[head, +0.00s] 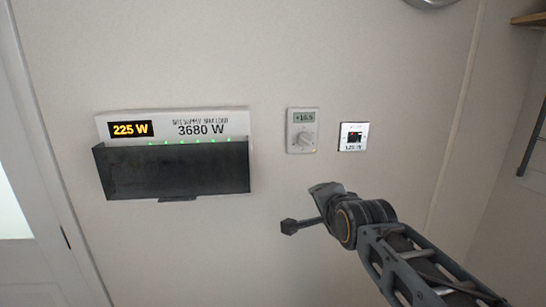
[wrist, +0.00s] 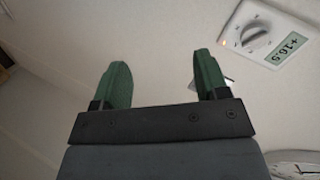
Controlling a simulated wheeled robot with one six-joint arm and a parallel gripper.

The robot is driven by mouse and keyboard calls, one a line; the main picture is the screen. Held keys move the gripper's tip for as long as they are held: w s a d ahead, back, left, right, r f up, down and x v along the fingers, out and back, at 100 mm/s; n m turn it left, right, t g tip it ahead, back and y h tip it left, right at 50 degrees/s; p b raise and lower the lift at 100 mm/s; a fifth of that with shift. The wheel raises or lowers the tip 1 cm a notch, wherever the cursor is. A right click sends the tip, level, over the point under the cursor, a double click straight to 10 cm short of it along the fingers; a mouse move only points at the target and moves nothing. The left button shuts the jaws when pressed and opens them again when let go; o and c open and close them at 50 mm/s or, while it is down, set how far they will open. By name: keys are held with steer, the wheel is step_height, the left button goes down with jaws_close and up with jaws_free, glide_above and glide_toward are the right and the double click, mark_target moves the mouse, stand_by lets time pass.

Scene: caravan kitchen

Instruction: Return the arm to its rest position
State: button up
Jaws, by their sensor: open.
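My arm (head: 400,262) reaches in from the lower right of the head view. Its end is in front of the bare wall, below the thermostat and the small switch plate. In the wrist view my gripper (wrist: 162,62) has two green fingers standing wide apart, with nothing between them but pale wall beyond. The fingers cannot be made out clearly in the head view. No held object shows.
A power panel (head: 215,125) reading 225 W, with a dark cover (head: 172,172), is on the wall at left. A thermostat (head: 302,131) reading +16.5 and a switch plate (head: 353,136) are right of it. A door (head: 30,130) stands at far left.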

steer(key=s+d+f+n+g, duration=0.2)
steer(key=s+f+n+g, duration=0.2)
steer(key=s+f+n, duration=0.2)
steer(key=s+d+f+n+g+h, duration=0.1)
steer(key=s+d+f+n+g, duration=0.1)
steer(key=s+f+n+g, duration=0.3)
steer(key=s+f+n, duration=0.1)
steer(key=s+f, duration=0.3)
steer(key=f, duration=0.4)
steer(key=shift+s+g, duration=0.3)
steer(key=shift+s, duration=0.05)
